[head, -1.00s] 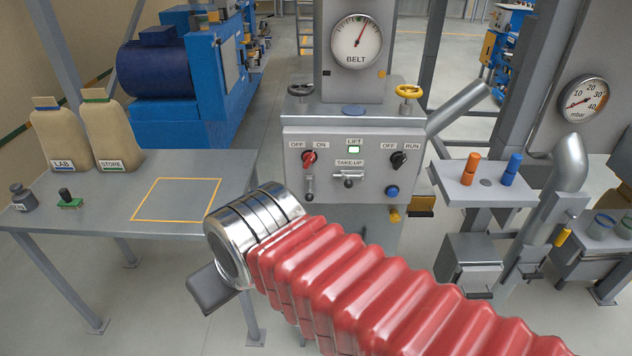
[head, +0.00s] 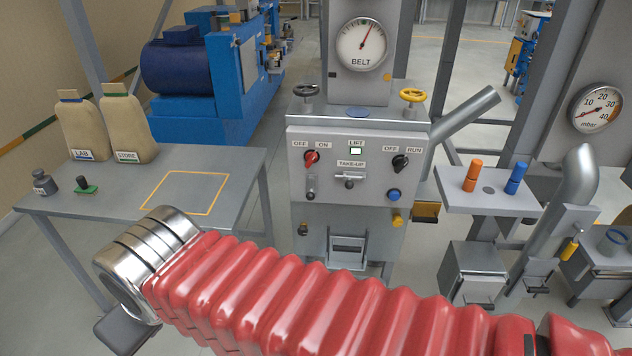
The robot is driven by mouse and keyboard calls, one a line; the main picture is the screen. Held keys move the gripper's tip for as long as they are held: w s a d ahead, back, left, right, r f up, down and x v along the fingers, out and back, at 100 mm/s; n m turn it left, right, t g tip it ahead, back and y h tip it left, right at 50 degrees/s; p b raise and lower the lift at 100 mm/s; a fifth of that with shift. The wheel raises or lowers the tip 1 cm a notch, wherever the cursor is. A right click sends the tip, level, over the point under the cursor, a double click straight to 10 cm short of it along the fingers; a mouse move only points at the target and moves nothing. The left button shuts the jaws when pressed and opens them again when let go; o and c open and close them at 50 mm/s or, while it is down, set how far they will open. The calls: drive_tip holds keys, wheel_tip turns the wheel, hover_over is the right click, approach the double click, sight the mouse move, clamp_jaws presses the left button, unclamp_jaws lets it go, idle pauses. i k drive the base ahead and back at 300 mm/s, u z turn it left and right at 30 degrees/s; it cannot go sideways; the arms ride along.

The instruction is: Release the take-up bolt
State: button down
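The take-up bolt (head: 349,181) is a small metal sliding bolt with a knob, on the grey control panel (head: 330,200) under the TAKE-UP label (head: 351,163). It lies roughly horizontal; its exact position is too small to tell. My gripper (head: 126,336) shows only as a dark grey part below the shiny metal wrist at the lower left. It is well left of the panel and nearer to me, touching nothing that I can see. Its fingertips cannot be made out. The red bellows of my arm cross the bottom of the view.
A grey table (head: 130,200) with bags stands left. A shelf (head: 455,200) with orange and blue pegs juts out right.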

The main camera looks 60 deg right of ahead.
sight(349, 184)
drive_tip(key=u, duration=1.1)
drive_tip(key=k, duration=0.9)
drive_tip(key=z, duration=0.75)
drive_tip(key=i, duration=1)
drive_tip(key=z, duration=0.05)
